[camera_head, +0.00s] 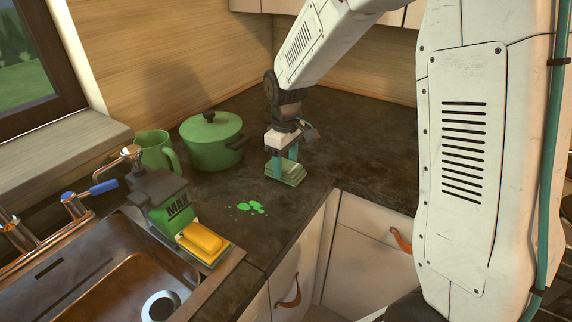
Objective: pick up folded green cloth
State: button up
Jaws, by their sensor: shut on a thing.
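The folded green cloth (286,172) is a small layered stack at the dark countertop's inner corner, right of the green pot. My gripper (283,157) points down over it, with its fingers at the cloth. The gripper is shut on the cloth. The cloth's lower edge is at or very close to the counter; I cannot tell whether it is lifted clear.
A lidded green pot (213,141) and a green mug (158,152) stand left of my gripper. Green splatter (247,207) marks the counter in front. A yellow sponge (202,240) lies by the sink (125,270). Counter right of the cloth is clear.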

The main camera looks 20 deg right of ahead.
aim_at(285, 165)
jog(key=shift+r, duration=0.5)
notch_tip(285, 165, up, 2)
jog(key=shift+r, duration=0.25)
jog(key=s+a, duration=0.2)
jog(key=s, duration=0.2)
jog(key=s+a, duration=0.3)
jog(key=s, duration=0.2)
jog(key=s+a+r, duration=0.1)
jog(key=s+a, duration=0.1)
jog(key=s, duration=0.3)
jog(key=shift+a, duration=0.35)
jog(key=shift+o, duration=0.8)
jog(key=shift+c, duration=0.4)
